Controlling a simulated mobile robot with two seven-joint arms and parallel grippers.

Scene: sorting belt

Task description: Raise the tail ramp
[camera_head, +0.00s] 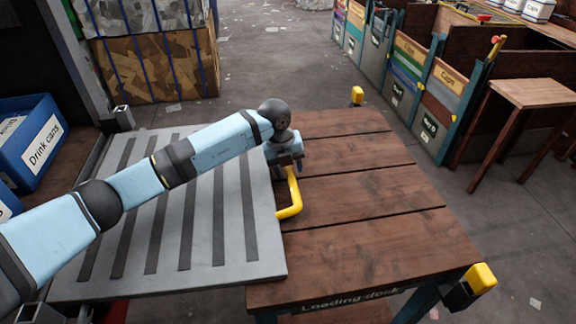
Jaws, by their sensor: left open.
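The tail ramp (201,253) is a grey plate with dark grip strips. It lies almost flat, its right edge over the wooden loading dock (375,225). A yellow handle (293,200) stands out from that right edge. My left arm reaches across the ramp from the left. My left gripper (283,170) points down at the far end of the yellow handle and is open. The fingertips are small here, and I cannot tell whether they touch the handle. My right gripper is not in view.
Yellow-capped posts (481,279) stand at the dock's right corners. A blue "Drink cans" bin (35,145) is at the left. A caged bale (158,66) stands behind the ramp. Labelled bins (405,78) and a wooden stool (525,95) are at the back right. The dock top is clear.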

